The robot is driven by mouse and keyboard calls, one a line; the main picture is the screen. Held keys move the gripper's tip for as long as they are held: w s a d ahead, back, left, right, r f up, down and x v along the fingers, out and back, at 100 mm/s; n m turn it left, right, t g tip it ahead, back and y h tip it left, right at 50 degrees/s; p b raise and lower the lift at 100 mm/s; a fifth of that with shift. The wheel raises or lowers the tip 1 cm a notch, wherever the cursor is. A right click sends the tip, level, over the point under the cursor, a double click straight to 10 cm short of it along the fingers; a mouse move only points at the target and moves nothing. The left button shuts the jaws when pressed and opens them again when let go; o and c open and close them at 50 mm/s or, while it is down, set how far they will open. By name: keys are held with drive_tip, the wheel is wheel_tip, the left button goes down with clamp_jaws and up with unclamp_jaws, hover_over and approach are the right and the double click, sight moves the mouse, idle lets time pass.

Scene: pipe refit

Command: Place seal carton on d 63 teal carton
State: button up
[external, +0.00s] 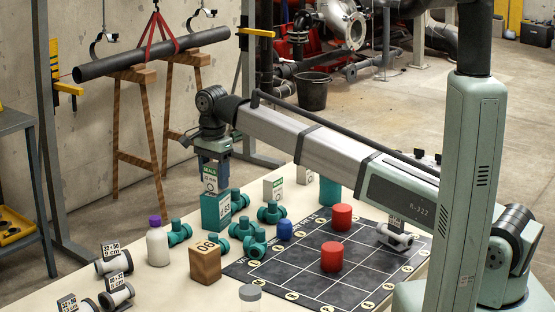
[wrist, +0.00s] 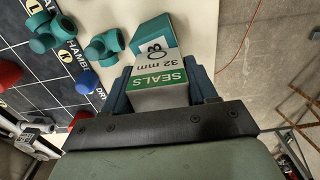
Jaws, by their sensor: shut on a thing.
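My gripper (external: 211,166) is shut on the seal carton (external: 210,184), a white box with a green band. In the wrist view, the carton (wrist: 165,82) reads "SEALS 32 mm" and sits between the fingers (wrist: 163,90). The d 63 teal carton (external: 216,214) stands upright on the table, directly below the seal carton in the external view. In the wrist view, the teal carton (wrist: 151,33) shows beyond the seal carton, partly covered by it. The seal carton's bottom is at the teal carton's top; I cannot tell whether they touch.
Teal fittings (external: 269,213) lie close to the teal carton. A white bottle with a purple cap (external: 157,245) and a wooden block (external: 205,263) stand in front. A dark grid mat (external: 295,258) with red cylinders (external: 332,256) is to the right. White cartons (external: 273,188) stand behind.

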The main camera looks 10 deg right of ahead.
sight(214, 165)
drive_tip(key=shift+f, duration=0.35)
drive_tip(key=o, duration=1.1)
drive_tip(key=shift+c, duration=0.2)
drive_tip(key=shift+r, duration=0.15)
wheel_tip(214, 165, up, 12)
drive_tip(key=shift+r, duration=0.1)
